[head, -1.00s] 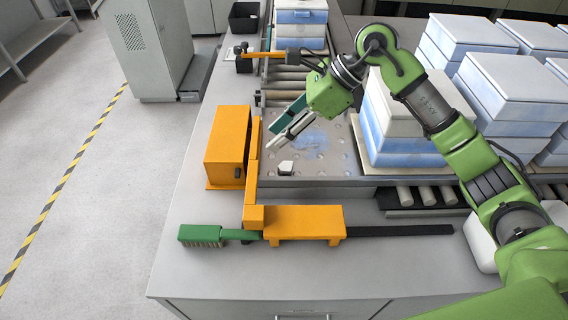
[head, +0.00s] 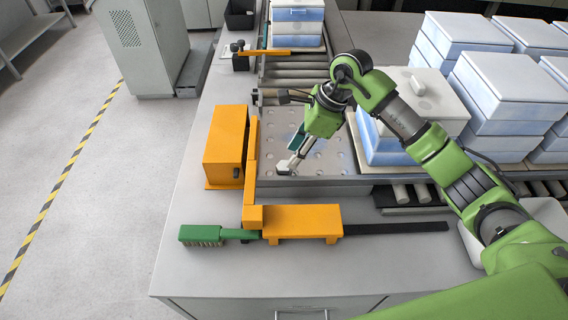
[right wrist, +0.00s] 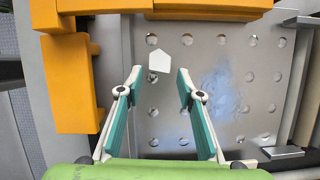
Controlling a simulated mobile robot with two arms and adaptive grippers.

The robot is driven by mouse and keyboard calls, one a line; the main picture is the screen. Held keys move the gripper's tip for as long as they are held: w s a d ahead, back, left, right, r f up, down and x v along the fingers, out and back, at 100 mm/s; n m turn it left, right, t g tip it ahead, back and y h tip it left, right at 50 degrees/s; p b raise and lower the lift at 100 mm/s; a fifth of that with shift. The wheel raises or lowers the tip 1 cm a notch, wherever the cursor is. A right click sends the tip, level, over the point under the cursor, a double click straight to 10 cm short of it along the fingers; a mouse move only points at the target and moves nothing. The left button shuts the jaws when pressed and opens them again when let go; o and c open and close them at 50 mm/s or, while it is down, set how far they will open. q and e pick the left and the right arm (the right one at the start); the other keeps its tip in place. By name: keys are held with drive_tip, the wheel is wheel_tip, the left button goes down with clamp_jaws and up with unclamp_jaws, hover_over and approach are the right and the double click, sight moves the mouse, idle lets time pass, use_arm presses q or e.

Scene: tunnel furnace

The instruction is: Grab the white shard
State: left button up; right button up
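The white shard (head: 284,167) is a small angular piece lying on the perforated metal plate (head: 335,160), close to the orange rail on its left. In the right wrist view the shard (right wrist: 159,61) lies just beyond the fingertips, roughly centred across the gap between them. My right gripper (head: 292,163) points down at the shard from the upper right, and in the head view its fingertips overlap the shard's edge. The right gripper (right wrist: 160,76) is open with nothing between its fingers. My left gripper is not in view.
An orange block (head: 226,147) and an orange rail (head: 251,165) border the plate on the left. A green-handled brush (head: 205,235) and an orange bracket (head: 302,222) lie in front. Stacked white-and-blue boxes (head: 388,150) stand right of the plate. Rollers (head: 290,74) lie behind.

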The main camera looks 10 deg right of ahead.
sight(285, 165)
drive_tip(key=p+x, duration=0.1)
drive_tip(key=x, duration=0.2)
drive_tip(key=shift+a+f+p, duration=0.15)
drive_tip(key=shift+a+p, duration=0.15)
drive_tip(key=shift+w+a+f, duration=0.1)
drive_tip(key=shift+f, duration=0.3)
drive_tip(key=c, duration=0.8)
drive_tip(key=shift+c, duration=0.2)
drive_tip(key=shift+r, duration=0.1)
